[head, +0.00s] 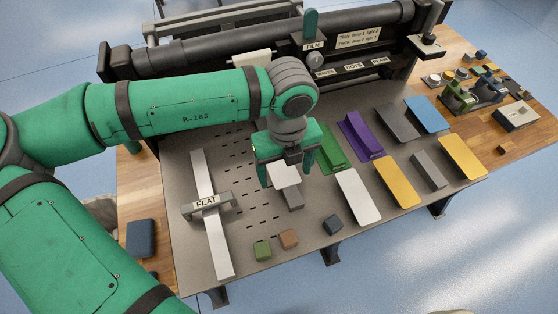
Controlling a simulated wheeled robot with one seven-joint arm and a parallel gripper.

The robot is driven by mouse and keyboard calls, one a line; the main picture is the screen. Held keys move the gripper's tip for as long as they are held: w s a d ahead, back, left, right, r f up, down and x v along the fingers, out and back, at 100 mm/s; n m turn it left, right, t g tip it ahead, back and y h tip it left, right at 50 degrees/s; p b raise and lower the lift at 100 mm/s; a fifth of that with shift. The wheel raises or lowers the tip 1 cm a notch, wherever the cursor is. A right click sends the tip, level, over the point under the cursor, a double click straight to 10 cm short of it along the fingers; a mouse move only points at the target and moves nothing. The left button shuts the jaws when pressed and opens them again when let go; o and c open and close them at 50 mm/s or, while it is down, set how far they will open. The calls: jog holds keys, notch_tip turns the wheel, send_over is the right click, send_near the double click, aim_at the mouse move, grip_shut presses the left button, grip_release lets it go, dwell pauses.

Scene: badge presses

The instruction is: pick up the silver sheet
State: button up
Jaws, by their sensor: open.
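My gripper (286,180) points down in the middle of the grey perforated bench, with its green fingers apart. A pale silver-white sheet (284,174) shows between the fingers, above a narrow grey block (293,200). Its far part is hidden by my gripper, and I cannot tell whether the fingers touch it. Another pale, whitish sheet (358,197) lies to the right, clear of my gripper. The two look much alike in colour.
Green (333,149), purple (361,135), dark grey (396,124), blue (428,115) and yellow sheets (396,182) lie rightward. Small blocks (263,250) lie near the front edge. The black press (350,45) closes the back.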

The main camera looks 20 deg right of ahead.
jog(key=shift+c, duration=0.6)
jog(key=c, duration=1.2)
jog(key=shift+o, duration=0.2)
jog(key=shift+r, duration=0.1)
